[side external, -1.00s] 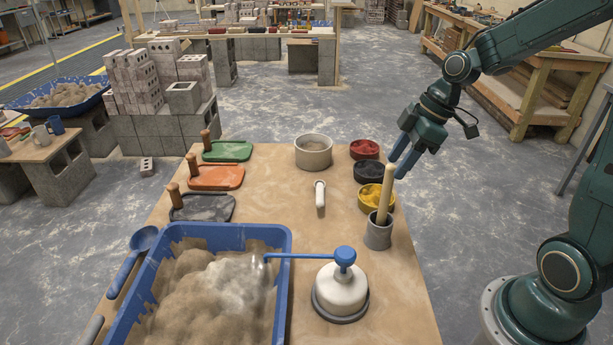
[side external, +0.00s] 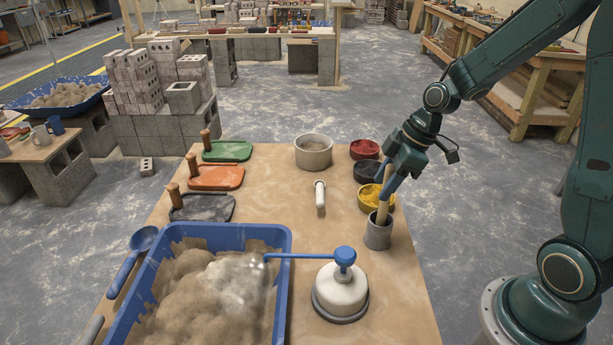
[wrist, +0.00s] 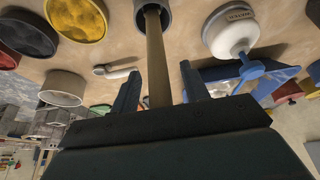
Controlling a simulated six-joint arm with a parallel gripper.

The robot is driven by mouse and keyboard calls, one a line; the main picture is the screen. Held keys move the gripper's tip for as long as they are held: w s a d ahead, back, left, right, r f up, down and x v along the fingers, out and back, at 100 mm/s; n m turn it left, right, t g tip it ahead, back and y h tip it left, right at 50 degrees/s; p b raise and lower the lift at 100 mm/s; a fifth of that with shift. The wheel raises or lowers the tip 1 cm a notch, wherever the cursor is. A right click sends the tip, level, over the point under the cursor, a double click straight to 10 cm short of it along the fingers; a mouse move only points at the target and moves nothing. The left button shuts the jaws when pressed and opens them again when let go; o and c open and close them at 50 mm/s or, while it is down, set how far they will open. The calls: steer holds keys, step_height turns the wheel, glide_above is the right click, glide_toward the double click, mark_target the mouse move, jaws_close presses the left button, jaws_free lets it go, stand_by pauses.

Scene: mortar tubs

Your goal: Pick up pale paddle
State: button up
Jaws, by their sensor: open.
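The pale paddle (side external: 383,207) is a light wooden shaft standing upright, slightly tilted, in a grey cup (side external: 378,235) near the right edge of the table. Its lower end is hidden inside the cup. My gripper (side external: 386,186) is around the paddle's upper part, with its blue fingers pointing down. In the wrist view the paddle (wrist: 156,65) runs from the cup (wrist: 150,8) to between my open fingers (wrist: 160,88). Gaps show on both sides of the shaft, and the fingers do not appear to touch it.
Bowls of red (side external: 364,149), dark (side external: 367,171) and yellow (side external: 374,197) powder stand close behind the cup. A white, blue-handled vessel (side external: 341,290) stands in front, beside a blue tub of sand (side external: 284,295). A white tool (side external: 320,196) lies mid-table, with bare table around it.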

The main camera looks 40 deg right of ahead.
steer(key=shift+a+f, duration=0.1)
steer(key=shift+f, duration=0.1)
stand_by(0.4)
jaws_close()
steer(key=shift+w+r, duration=0.1)
step_height(320, 180, up, 20)
stand_by(0.8)
stand_by(0.6)
